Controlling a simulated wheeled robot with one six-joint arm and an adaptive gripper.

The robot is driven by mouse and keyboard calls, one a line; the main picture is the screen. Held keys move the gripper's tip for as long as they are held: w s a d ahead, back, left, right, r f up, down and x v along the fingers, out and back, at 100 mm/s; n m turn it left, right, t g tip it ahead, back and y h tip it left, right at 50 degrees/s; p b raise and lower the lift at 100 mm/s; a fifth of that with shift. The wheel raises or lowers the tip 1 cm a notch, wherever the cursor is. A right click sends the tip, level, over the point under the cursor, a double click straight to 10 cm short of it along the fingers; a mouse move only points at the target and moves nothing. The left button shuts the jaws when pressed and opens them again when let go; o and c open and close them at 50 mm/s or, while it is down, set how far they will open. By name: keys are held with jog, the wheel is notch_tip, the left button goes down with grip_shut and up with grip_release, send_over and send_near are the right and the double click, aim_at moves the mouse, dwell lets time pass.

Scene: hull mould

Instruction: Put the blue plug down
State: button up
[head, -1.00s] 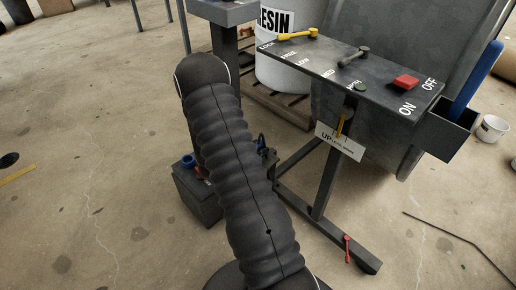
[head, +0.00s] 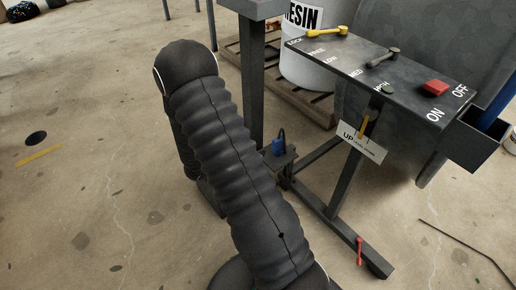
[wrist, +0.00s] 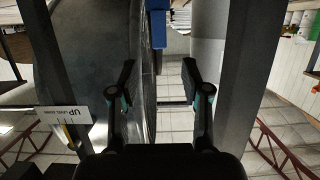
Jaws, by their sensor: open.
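In the head view a blue plug-like piece (head: 278,147) with a dark cable sits upright on a small grey ledge low beside the stand, just right of my arm. My gripper (wrist: 157,80) shows only in the wrist view, with its two dark fingers apart and nothing between the tips. A blue block (wrist: 158,29) shows beyond the fingers at the top of that upturned view. I cannot tell whether it is the same blue piece. My arm hides the gripper in the head view.
A slanted control panel (head: 375,70) with yellow, grey and red controls stands on a dark frame. An UP sign (head: 361,142) hangs under it. A red-handled lever (head: 360,250) is low on the frame. A resin drum (head: 304,62) stands behind. Floor at left is mostly clear.

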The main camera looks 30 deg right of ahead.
jog(key=w+a+r+n+t+y, duration=0.4)
jog(key=w+a+r+t+y, duration=0.35)
jog(key=w+r, duration=0.3)
jog(key=s+a+r+n+t+y, duration=0.25)
jog(key=a+r+n+y, duration=0.2)
jog(key=a+r, duration=0.6)
jog(key=s+a+r+n+g+y, duration=0.2)
jog(key=s+a+r+n, duration=0.15)
jog(key=s, duration=0.55)
jog(key=s+a+r+n+g+y, duration=0.1)
jog(key=s+a+r+n+y, duration=0.2)
jog(key=s, duration=0.6)
jog(key=s+d+n+g+h, duration=0.2)
jog(key=s+d, duration=0.2)
jog(key=s, duration=0.7)
jog(key=shift+r+g, duration=0.25)
jog(key=shift+g, duration=0.05)
jog(key=shift+s, duration=0.1)
